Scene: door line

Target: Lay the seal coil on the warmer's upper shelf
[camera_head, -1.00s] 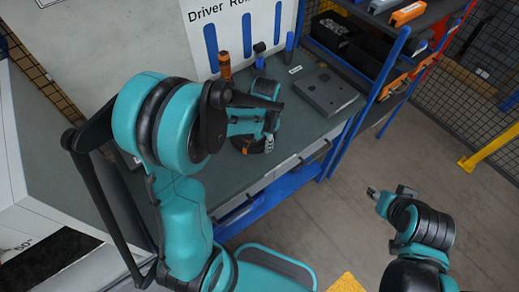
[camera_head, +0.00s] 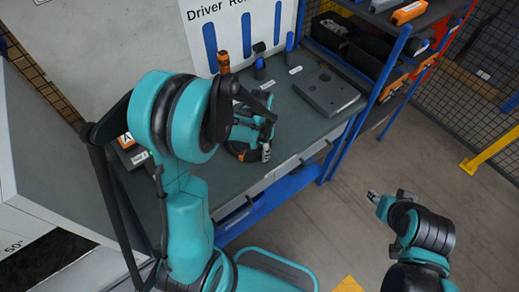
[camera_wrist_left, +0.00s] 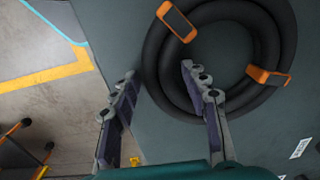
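The seal coil (camera_wrist_left: 160,85) is a thick black ring with orange clips, lying on the grey-green bench. In the head view only part of it (camera_head: 238,152) shows behind my left gripper (camera_head: 258,142). In the left wrist view my left gripper (camera_wrist_left: 158,70) is open. One finger reaches over the ring's opening, the other is just outside the ring near the bench edge; the coil is not gripped. A white cabinet (camera_head: 40,185) with a "50°" label at the left may be the warmer; its upper shelf is not clearly visible. My right gripper (camera_head: 374,196) is over the floor, too small to read.
A grey plate (camera_head: 326,92) lies on the bench (camera_head: 290,120) to the right. An orange driver (camera_head: 224,62) stands before the white panel. A blue-framed rack (camera_head: 392,62) with bins bounds the bench's right. A dark box with an orange label (camera_head: 128,148) sits behind my left arm.

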